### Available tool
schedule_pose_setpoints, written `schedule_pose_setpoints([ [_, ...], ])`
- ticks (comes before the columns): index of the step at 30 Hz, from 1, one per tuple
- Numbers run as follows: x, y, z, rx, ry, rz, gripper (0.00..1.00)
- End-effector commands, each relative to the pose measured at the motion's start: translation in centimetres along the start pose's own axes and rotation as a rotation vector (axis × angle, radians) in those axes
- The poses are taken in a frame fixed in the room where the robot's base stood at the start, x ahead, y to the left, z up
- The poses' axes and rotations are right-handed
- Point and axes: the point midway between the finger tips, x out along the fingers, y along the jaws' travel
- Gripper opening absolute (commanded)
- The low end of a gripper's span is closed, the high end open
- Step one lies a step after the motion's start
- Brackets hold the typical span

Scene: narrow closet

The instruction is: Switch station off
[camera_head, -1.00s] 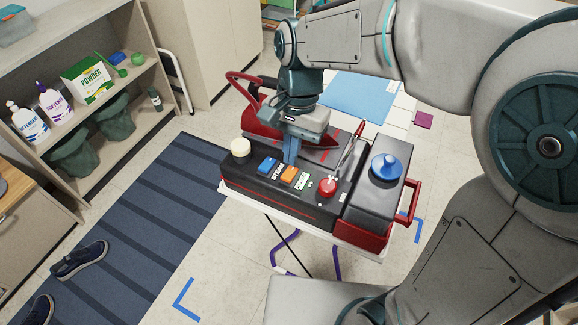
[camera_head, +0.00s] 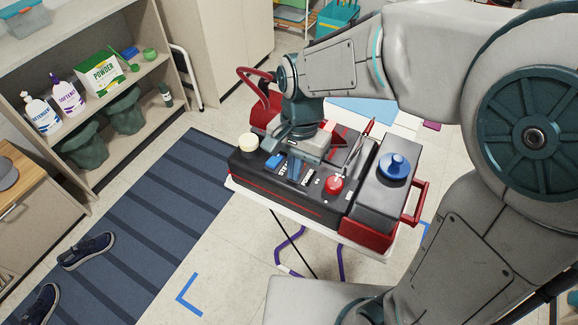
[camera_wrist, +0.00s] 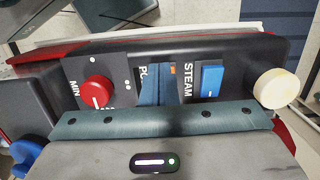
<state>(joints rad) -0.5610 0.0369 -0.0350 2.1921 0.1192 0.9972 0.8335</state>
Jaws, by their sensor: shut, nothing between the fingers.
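The black and red station (camera_head: 268,190) stands on a white board. Its blue STEAM switch (camera_head: 273,161) shows left of my gripper (camera_head: 295,172); in the wrist view the switch (camera_wrist: 212,80) is to the right. My gripper (camera_wrist: 157,85) is shut and empty, pointing down at the POWER switch area. Only a sliver of the orange power switch (camera_wrist: 173,69) shows beside the fingers; the rest is hidden, so its position and contact cannot be told. The red dial (camera_head: 334,184) and cream knob (camera_head: 249,142) lie on either side.
A blue cap (camera_head: 394,166) tops the right-hand tank, which has a red handle. A red iron (camera_head: 262,100) sits behind my gripper. A shelf with bottles and a powder box (camera_head: 102,74) stands at left. A striped mat (camera_head: 150,215) and shoes lie on the floor.

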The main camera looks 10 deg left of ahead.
Motion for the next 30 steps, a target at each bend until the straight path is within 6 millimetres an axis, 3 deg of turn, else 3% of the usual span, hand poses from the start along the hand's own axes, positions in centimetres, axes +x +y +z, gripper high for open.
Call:
schedule_pose_setpoints([
  [30,-1.0,0.0,-1.5,0.002,-0.004,0.0,0.0],
])
